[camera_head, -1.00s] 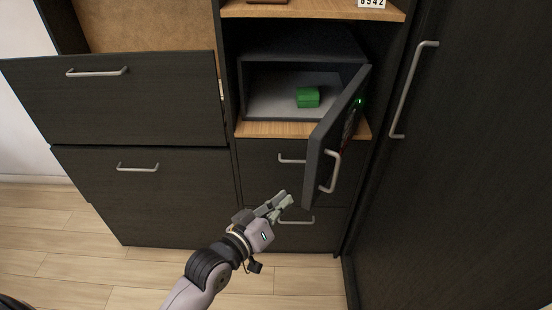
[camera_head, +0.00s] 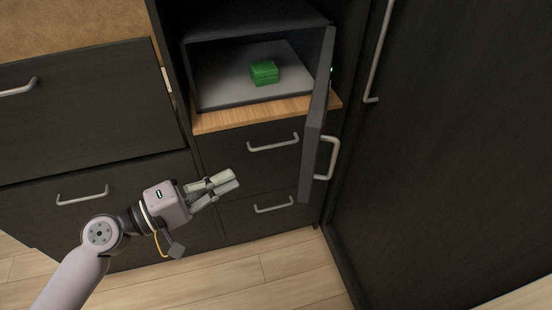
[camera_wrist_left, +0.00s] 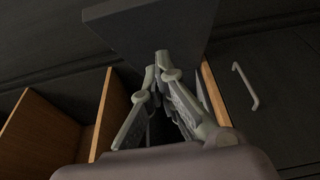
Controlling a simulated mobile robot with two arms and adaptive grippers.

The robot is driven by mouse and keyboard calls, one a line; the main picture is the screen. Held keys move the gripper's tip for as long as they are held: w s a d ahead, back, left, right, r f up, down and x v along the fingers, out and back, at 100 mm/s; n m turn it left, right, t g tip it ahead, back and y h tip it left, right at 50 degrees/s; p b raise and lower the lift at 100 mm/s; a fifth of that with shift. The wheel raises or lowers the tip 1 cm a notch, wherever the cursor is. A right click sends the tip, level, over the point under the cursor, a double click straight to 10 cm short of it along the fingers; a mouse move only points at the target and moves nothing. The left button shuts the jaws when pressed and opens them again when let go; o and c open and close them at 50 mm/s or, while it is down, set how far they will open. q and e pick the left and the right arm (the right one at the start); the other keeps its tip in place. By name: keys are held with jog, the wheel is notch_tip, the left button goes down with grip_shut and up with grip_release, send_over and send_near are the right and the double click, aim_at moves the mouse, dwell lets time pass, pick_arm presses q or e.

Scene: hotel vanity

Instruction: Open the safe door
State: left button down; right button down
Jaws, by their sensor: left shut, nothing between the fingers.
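The safe (camera_head: 196,80) sits on a wooden shelf in the cabinet, in the head view. Its dark door (camera_head: 318,110) stands swung wide open on the right side, with a grey bar handle (camera_head: 331,158) and a small green light. A green box (camera_head: 264,72) lies inside on the grey floor. My left gripper (camera_head: 236,180) is shut and empty, in front of the drawers, left of the door and apart from it. In the left wrist view the closed fingertips (camera_wrist_left: 162,58) show below a dark panel, which looks like the door (camera_wrist_left: 160,28). My right gripper is not in view.
Drawers with bar handles (camera_head: 273,143) are below the safe and at left. A tall dark cabinet door with a long handle (camera_head: 378,50) stands close on the right. The wooden floor (camera_head: 260,285) in front is clear.

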pick_arm(q)
jog(key=w+d+p, duration=0.4)
jog(key=d+p, duration=0.2)
jog(key=d, duration=0.5)
jog(key=shift+w+d, duration=0.2)
jog(key=shift+d, duration=0.05)
jog(key=shift+n+t+y, duration=0.7)
jog(key=shift+t, duration=0.1)
jog(key=d+p, duration=0.1)
jog(key=d, duration=0.2)
jog(key=s+d+p, duration=0.1)
jog(key=d+p, duration=0.1)
jog(key=d, duration=0.1)
jog(key=s+d+p, duration=0.1)
jog(key=d, duration=0.2)
jog(key=shift+d+p, duration=0.3)
jog(key=shift+p, duration=0.05)
jog(key=shift+a, duration=0.1)
